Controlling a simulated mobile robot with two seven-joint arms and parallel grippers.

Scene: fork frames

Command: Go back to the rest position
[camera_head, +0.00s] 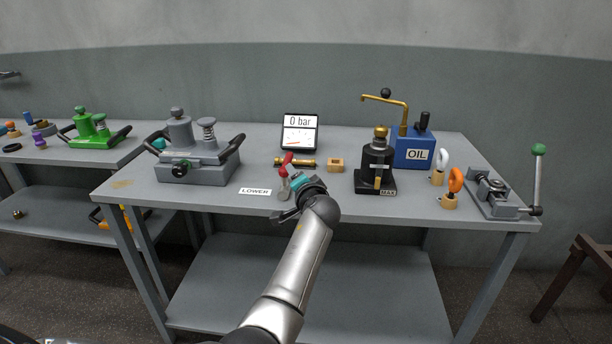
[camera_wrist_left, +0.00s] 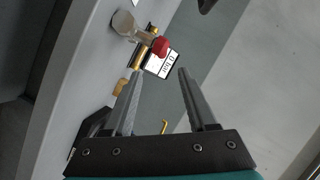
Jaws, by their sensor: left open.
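My left gripper (camera_head: 300,184) is at the front edge of the middle table, at the end of my silver arm. In the left wrist view its two fingers (camera_wrist_left: 159,75) are apart with nothing held between them. In the head view the fingers are largely hidden by the wrist. My right gripper is not in view.
A LOWER label (camera_head: 256,192) lies in front.

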